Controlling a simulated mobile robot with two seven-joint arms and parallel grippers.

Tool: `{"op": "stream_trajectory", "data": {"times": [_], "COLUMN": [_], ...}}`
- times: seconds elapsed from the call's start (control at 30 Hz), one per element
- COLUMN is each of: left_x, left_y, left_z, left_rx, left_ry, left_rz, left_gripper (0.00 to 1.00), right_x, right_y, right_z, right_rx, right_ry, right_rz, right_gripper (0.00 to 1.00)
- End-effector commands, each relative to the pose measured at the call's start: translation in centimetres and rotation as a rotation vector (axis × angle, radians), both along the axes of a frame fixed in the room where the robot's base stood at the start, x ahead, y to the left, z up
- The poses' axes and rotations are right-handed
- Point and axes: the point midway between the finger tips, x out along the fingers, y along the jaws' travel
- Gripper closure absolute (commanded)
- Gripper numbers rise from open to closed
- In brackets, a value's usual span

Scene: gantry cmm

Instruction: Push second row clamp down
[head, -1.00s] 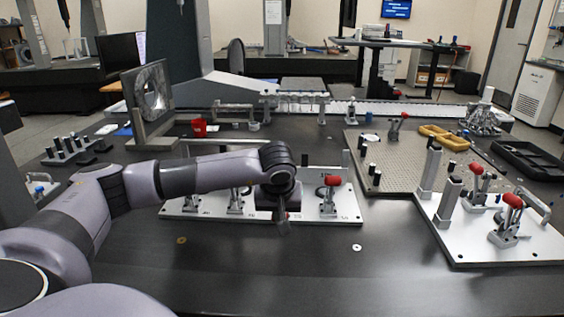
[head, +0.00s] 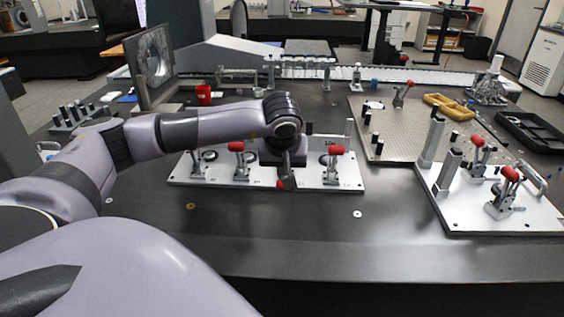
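A white clamp plate (head: 213,180) lies on the dark table with a row of toggle clamps. One clamp with a red handle (head: 237,147) is left of my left gripper, and another (head: 334,151) is to its right. A further clamp (head: 196,159) stands at the left end, partly behind my arm. My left gripper (head: 287,182) points down over the plate between the two red-handled clamps. A small red part (head: 280,184) shows beside its tip; contact is unclear. The gripper and wrist hide what is behind them, and its finger opening cannot be made out. My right gripper is out of view.
A second white plate (head: 470,217) with posts and red-handled clamps stands at the right. Behind it are a perforated board (head: 415,135), a yellow tray (head: 448,106) and a black tray (head: 535,132). A red cup (head: 203,94) stands behind my arm. The front table is mostly clear.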

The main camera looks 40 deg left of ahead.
Motion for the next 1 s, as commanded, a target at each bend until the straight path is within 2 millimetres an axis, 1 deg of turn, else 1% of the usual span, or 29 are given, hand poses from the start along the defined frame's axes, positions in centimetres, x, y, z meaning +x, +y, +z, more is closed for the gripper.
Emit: {"op": "stream_trajectory", "data": {"times": [0.03,0.13,0.3,0.5,0.63,0.87,0.97,1.0], "left_x": [-0.6,-1.8,-3.8,-5.3,-5.8,-5.8,-5.9,-6.0], "left_y": [-0.6,-1.6,-3.3,-4.6,-4.9,-5.0,-5.9,-6.9], "left_z": [0.2,1.3,2.9,4.2,4.5,4.6,4.0,3.5], "left_rx": [0.0,0.001,0.0,0.0,0.0,-0.001,-0.04,-0.083], "left_ry": [0.0,-0.001,-0.001,-0.001,0.001,0.002,0.013,0.025], "left_rz": [-0.008,-0.005,-0.005,-0.004,-0.002,-0.002,-0.007,-0.01], "left_gripper": [1.0,1.0,1.0,1.0,1.0,1.0,1.0,1.0], "right_x": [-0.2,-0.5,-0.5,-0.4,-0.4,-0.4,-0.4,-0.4], "right_y": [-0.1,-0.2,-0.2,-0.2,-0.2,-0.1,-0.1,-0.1], "right_z": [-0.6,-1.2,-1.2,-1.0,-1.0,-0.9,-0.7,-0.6], "right_rx": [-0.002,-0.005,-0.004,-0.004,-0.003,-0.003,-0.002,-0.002], "right_ry": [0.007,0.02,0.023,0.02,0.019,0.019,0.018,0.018], "right_rz": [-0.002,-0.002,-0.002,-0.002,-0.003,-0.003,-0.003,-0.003], "right_gripper": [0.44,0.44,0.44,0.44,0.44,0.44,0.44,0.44]}}
